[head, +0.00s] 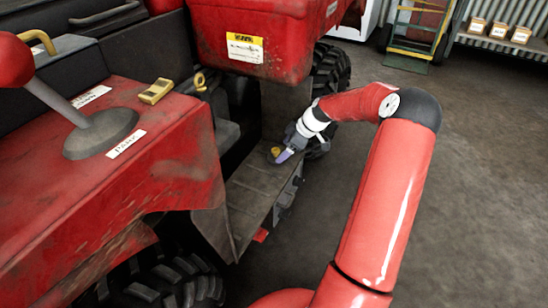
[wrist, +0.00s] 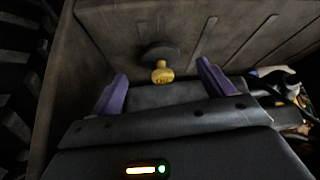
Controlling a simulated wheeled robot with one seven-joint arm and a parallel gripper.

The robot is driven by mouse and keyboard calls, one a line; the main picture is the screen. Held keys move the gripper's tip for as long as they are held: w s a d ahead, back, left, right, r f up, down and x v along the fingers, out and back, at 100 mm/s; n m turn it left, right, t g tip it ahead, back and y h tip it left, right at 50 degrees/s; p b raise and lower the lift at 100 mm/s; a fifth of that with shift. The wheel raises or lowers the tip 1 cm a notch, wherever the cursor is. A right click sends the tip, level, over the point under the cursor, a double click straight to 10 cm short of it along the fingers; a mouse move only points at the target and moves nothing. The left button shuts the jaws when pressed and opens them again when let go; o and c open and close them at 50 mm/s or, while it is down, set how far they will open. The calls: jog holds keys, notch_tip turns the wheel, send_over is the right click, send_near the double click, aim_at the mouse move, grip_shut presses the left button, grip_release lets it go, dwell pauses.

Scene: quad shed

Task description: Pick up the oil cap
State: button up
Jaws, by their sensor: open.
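The oil cap is a small yellow piece (wrist: 162,73) with a dark round disc beside it, on the grey-brown ribbed footboard. In the head view the yellow piece (head: 275,151) shows at my gripper (head: 282,153), low beside the red quad. In the wrist view my gripper (wrist: 162,82) is open, with one purple finger to the left of the yellow piece and one to the right. Gaps show on both sides, and neither finger visibly touches it. I cannot tell the remaining distance in depth.
The footboard (head: 245,195) runs between the red front body (head: 160,150) and the rear body (head: 250,30). A black tyre (head: 330,75) stands behind my gripper. Open floor (head: 470,190) lies right.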

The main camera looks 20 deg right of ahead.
aim_at(276, 155)
jog(key=x, duration=0.4)
jog(key=shift+w+a+f+b, duration=0.15)
jog(key=shift+a+f+b, duration=0.1)
jog(key=shift+b, duration=0.05)
jog(key=c, duration=1.1)
